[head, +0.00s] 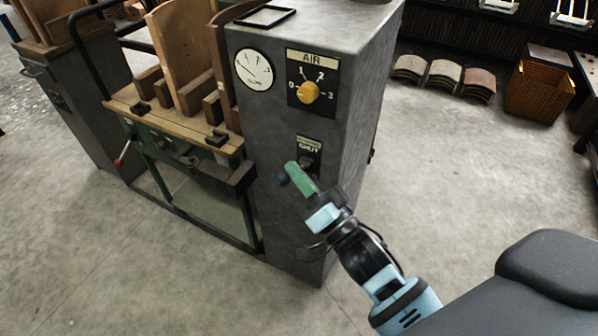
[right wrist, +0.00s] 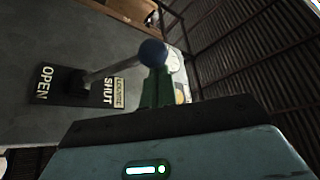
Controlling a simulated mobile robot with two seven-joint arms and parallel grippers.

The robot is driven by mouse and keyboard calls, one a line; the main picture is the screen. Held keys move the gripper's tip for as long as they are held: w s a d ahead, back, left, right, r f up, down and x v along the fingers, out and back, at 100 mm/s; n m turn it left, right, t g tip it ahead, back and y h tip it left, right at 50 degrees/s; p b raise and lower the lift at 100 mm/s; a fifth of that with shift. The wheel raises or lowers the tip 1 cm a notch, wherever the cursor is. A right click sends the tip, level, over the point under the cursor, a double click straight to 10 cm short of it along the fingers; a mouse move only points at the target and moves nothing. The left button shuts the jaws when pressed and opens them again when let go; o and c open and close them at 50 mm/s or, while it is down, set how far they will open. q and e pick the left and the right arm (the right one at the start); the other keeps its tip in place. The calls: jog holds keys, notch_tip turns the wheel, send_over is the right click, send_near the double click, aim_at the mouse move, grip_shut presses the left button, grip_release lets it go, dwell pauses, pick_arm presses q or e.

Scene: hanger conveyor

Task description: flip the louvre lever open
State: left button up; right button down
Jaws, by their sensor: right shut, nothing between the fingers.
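The louvre lever has a grey shaft and a blue ball knob (right wrist: 153,52). Its plate (right wrist: 72,85) on the grey cabinet front is marked OPEN at one end and LOUVRE SHUT at the other. In the right wrist view the shaft crosses the picture towards the SHUT lettering; its exact tilt is hard to judge. The knob also shows in the head view (head: 282,180). My right gripper (head: 292,168) has green fingers, shut and empty, close by the knob; in the right wrist view the fingertips (right wrist: 157,75) overlap it. I cannot tell whether they touch. My left gripper is out of view.
Above the lever, the cabinet (head: 348,130) carries a yellow AIR knob (head: 308,92) and a round gauge (head: 254,70). A wooden-topped bench (head: 190,125) with upright boards adjoins it at left. A wicker basket (head: 540,88) stands far right. Open concrete floor lies right of the cabinet.

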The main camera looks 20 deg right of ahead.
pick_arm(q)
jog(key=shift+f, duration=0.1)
pick_arm(e)
jog(key=shift+f, duration=0.15)
